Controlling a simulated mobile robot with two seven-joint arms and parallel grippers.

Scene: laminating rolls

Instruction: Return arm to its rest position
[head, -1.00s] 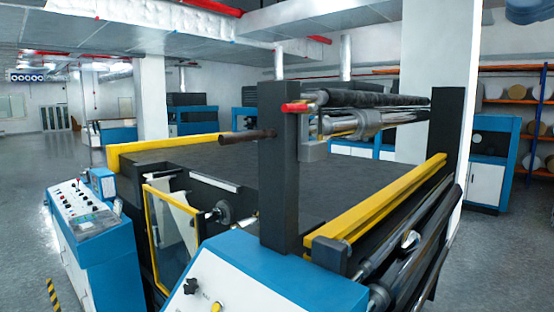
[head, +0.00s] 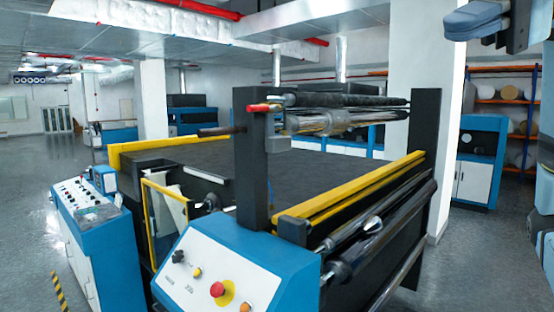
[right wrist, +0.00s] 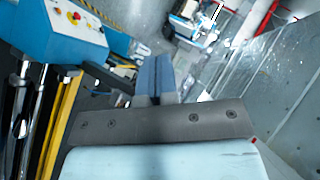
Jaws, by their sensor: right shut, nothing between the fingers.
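My right gripper (head: 455,25) is at the top right corner of the head view, raised high with its blue-grey fingers pointing left. Its fingers are together, with nothing between them. In the right wrist view the shut fingers (right wrist: 154,75) point away past a dark bracket, with open floor beyond them. The gripper is apart from the laminating machine (head: 300,167), which stands lower and to the left in the head view. My left gripper is not in view.
The machine has black uprights (head: 252,160), yellow rails (head: 350,185) and a blue control panel (head: 215,265) with a red button. A control console (head: 90,220) stands at left. A rack with rolls (head: 510,93) and a white column (head: 450,130) are at right. Grey floor is clear at far left.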

